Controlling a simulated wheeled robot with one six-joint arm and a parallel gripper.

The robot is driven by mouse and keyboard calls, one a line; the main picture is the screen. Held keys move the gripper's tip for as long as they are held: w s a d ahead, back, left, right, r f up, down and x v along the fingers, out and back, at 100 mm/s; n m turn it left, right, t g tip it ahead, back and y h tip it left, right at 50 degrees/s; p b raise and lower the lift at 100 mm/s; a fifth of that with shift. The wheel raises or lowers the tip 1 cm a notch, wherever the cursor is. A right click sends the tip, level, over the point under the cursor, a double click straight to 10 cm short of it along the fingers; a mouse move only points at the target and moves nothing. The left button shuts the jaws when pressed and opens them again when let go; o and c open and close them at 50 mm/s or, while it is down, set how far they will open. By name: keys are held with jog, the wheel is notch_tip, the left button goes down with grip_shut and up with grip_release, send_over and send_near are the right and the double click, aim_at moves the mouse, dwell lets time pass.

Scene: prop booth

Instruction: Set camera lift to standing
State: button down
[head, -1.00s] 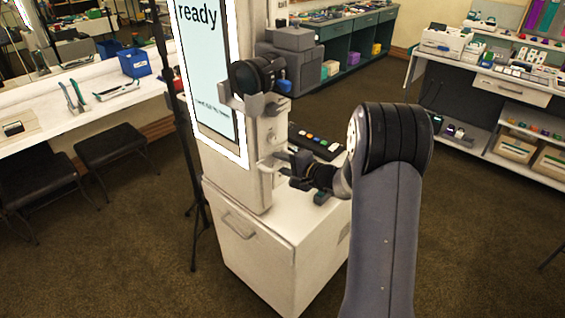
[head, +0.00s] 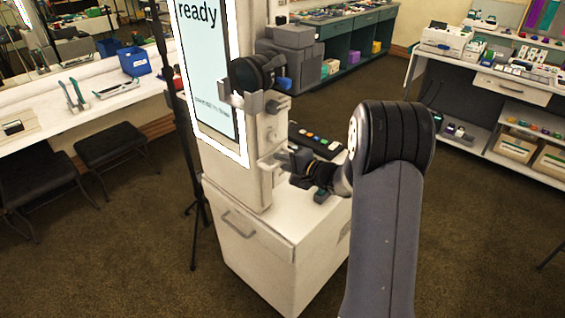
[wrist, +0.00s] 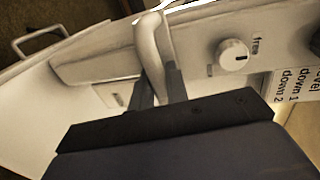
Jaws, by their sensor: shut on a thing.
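The camera (head: 250,72) sits on a grey bracket on the side of the tall white booth column (head: 235,180), beside the lit screen (head: 209,70) reading "ready". My gripper (head: 294,160) is at a lower part on the same column side, below the camera. In the wrist view, my gripper (wrist: 161,92) is shut on a pale curved handle (wrist: 150,38); its fingers are at the handle's lower end. A round white knob (wrist: 232,55) marked "free" is right of the handle. A label (wrist: 288,86) with "level", "down 1" and "down 2" is at the right edge.
The column stands on a white cabinet (head: 255,258). A dark panel with coloured buttons (head: 314,138) lies behind my gripper. A thin black stand (head: 181,120) is left of the column. Stools (head: 108,145) and a counter are farther left. The carpet at right is open.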

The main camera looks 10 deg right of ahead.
send_near(270, 122)
jog(key=x, duration=0.5)
jog(key=shift+w+a+r, duration=0.1)
jog(key=shift+r, duration=0.05)
jog(key=c, duration=1.5)
grip_release()
jog(key=b+v, duration=0.2)
jog(key=v, duration=0.8)
jog(key=shift+s+d+b, duration=0.2)
jog(key=shift+s+b, duration=0.15)
jog(key=shift+b, duration=0.05)
